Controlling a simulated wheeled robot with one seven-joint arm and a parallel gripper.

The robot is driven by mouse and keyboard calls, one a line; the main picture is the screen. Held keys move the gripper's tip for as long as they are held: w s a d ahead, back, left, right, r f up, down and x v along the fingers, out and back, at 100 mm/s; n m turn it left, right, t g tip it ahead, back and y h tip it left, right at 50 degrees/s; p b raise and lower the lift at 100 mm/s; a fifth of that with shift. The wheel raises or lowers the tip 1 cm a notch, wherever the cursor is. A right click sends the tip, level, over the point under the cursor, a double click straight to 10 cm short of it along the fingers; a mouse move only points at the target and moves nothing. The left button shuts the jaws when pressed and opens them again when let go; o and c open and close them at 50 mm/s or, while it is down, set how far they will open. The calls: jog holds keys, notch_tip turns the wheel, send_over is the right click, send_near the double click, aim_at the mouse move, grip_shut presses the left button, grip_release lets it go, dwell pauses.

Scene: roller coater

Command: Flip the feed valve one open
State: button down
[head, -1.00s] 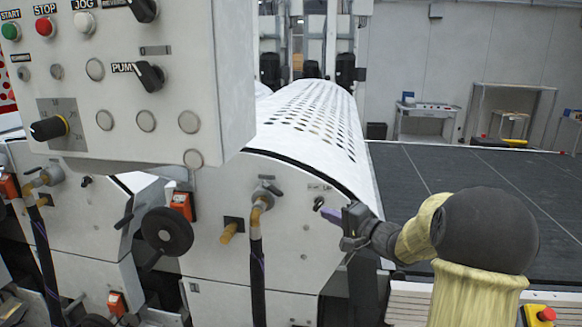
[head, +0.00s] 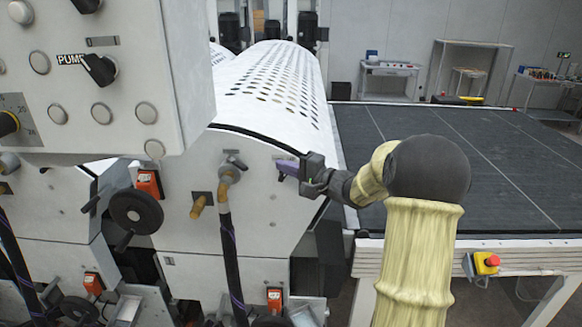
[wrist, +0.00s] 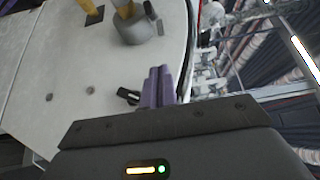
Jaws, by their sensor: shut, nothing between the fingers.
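My gripper (head: 287,168) is at the right part of the white machine side panel (head: 270,225), its purple fingers together and empty. In the wrist view the fingers (wrist: 160,74) point at the panel. A small black knob (wrist: 128,96) is just left of them; whether they touch it I cannot tell. In the head view my gripper hides this knob. A grey valve with a lever (head: 233,163) sits on a brass elbow with a black hose, left of my gripper; it also shows in the wrist view (wrist: 137,28). No readable label shows which is feed valve one.
A control box (head: 130,90) with a pump switch overhangs the panel at left. A black handwheel (head: 137,211) and an orange switch (head: 150,183) stand out left of the hose. The perforated white roller (head: 275,85) rises behind. A dark conveyor bed (head: 500,150) lies right.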

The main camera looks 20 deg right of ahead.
aim_at(240, 166)
jog(key=p+x, duration=0.1)
jog(key=x, duration=0.4)
jog(key=shift+w+a+r+p, duration=0.15)
jog(key=shift+w+a+p, duration=0.05)
jog(key=shift+p, duration=0.1)
jog(key=a, duration=0.2)
jog(key=s+a+p, duration=0.1)
jog(key=shift+s+a, duration=0.1)
jog(key=shift+a, duration=0.3)
